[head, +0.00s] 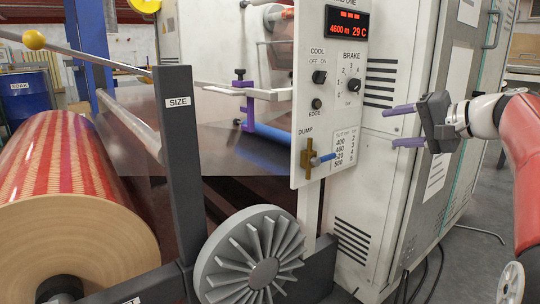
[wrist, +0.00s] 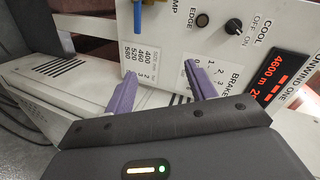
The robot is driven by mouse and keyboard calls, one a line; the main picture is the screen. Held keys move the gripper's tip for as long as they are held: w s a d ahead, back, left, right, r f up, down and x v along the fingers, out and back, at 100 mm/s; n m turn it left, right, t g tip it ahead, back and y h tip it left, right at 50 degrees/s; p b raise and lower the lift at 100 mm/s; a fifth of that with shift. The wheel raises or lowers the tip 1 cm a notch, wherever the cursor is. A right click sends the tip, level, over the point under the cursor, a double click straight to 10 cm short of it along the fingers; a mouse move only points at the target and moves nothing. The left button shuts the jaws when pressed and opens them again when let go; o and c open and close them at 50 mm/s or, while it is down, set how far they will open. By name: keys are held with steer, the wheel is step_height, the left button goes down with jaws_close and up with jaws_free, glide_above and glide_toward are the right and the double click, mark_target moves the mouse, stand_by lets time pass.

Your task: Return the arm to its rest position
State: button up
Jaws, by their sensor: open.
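My gripper (head: 388,126) is at the right in the head view, with its two purple fingers apart and nothing between them. It points left toward the white control panel (head: 309,92) and looks clear of it. My red and white arm reaches in from the right edge. In the wrist view the open gripper (wrist: 160,88) shows in front of the panel (wrist: 215,35), with the brake scale and labels seen between and around the fingers.
The panel carries a COOL knob (head: 319,77), a BRAKE knob (head: 353,85), a dump lever (head: 318,160) and a lit red display (head: 347,25). A grey finned wheel (head: 250,258) and a red-patterned roll (head: 62,165) stand to the left. White cabinets (head: 400,200) stand behind my gripper.

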steer(key=s+a+f+n+g+h, duration=0.2)
steer(key=s+a+f+g+h, duration=0.2)
steer(key=s+a+f, duration=0.75)
steer(key=s+a+f+n+g+h, duration=0.1)
steer(key=s+f+n+h, duration=0.35)
steer(key=s+f, duration=1.2)
step_height(320, 180, up, 12)
steer(key=p, duration=1.2)
steer(key=shift+s+d, duration=0.15)
steer(key=shift+s, duration=0.2)
steer(key=shift+h, duration=0.25)
steer(key=shift+c, duration=0.3)
